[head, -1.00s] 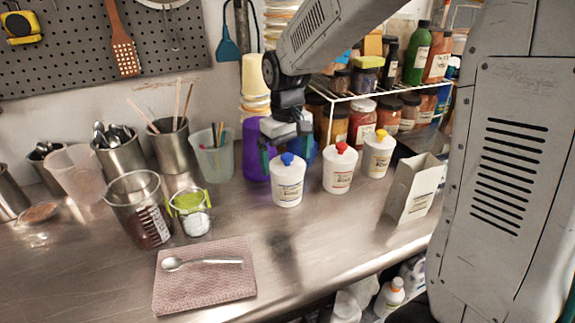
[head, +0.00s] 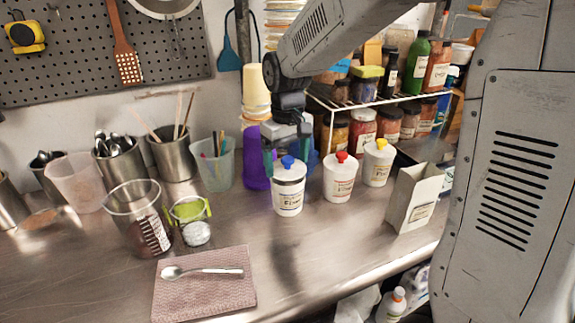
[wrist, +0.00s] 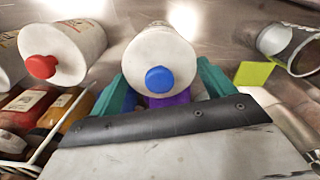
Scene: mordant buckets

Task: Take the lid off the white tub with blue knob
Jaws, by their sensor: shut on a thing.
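The white tub with blue knob (head: 287,201) stands upright on the steel counter, left of two similar tubs. Its white lid (head: 289,174) carries the blue knob and sits between the teal fingers of my gripper (head: 289,163), which is shut on it. A thin dark band shows between lid and tub body, so the lid looks slightly raised above the rim. In the wrist view the blue knob (wrist: 159,79) faces the camera, with a teal finger on each side of the lid. The inside of the tub is hidden.
A tub with a red knob (head: 339,179) and one with a yellow knob (head: 377,163) stand close to the right. A purple container (head: 255,165) is close behind left. A pink cloth (head: 204,285) with a spoon lies in front. The counter between cloth and paper bag (head: 413,199) is clear.

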